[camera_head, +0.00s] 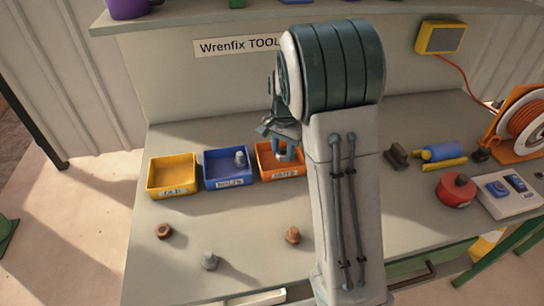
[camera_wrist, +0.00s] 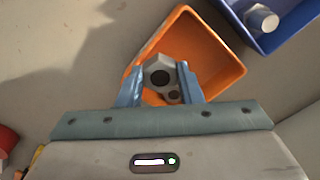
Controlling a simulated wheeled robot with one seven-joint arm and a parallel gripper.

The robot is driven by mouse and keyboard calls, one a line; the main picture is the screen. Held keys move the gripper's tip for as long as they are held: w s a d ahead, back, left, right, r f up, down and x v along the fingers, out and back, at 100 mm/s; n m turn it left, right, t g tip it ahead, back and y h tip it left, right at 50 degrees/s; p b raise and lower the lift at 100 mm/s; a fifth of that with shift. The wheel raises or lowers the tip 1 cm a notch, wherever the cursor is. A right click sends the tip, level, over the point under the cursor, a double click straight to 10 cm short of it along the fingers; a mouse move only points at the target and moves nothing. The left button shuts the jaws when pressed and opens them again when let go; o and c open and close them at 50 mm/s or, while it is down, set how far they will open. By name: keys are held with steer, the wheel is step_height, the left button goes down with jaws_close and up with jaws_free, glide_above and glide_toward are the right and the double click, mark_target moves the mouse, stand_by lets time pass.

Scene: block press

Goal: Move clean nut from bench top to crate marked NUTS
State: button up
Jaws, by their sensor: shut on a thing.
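The orange crate marked NUTS (camera_head: 268,176) stands on the bench top, rightmost of three crates. My gripper (camera_head: 283,152) is over it, pointing down. In the wrist view my gripper (camera_wrist: 159,84) is shut on a clean grey nut (camera_wrist: 157,62), held between the two blue fingers. The orange crate (camera_wrist: 224,72) lies behind the nut in that view. A smaller dark-holed grey thing (camera_wrist: 174,96) shows just beside the held nut; I cannot tell whether it lies in the crate. My arm partly hides the crate's right side in the head view.
A blue crate (camera_head: 214,183) holding a grey bolt (camera_head: 240,158) and a yellow crate (camera_head: 158,190) stand left. A rusty nut (camera_head: 163,231), grey bolt (camera_head: 209,261) and rusty bolt (camera_head: 292,235) are in front. A red round object (camera_head: 453,192) and cable reel (camera_head: 520,125) are right.

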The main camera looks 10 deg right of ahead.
mark_target(272, 167)
steer(key=w+a+f, duration=0.2)
steer(key=w, duration=0.1)
steer(key=shift+w+a+f+p, duration=0.15)
steer(key=shift+a+f+p, duration=0.05)
steer(key=shift+a+p, duration=0.1)
steer(key=shift+f+p, duration=0.4)
steer(key=shift+f, duration=1.6)
steer(key=shift+f, duration=0.15)
steer(key=o, duration=0.6)
steer(key=shift+f, duration=0.1)
steer(key=shift+o, duration=0.7)
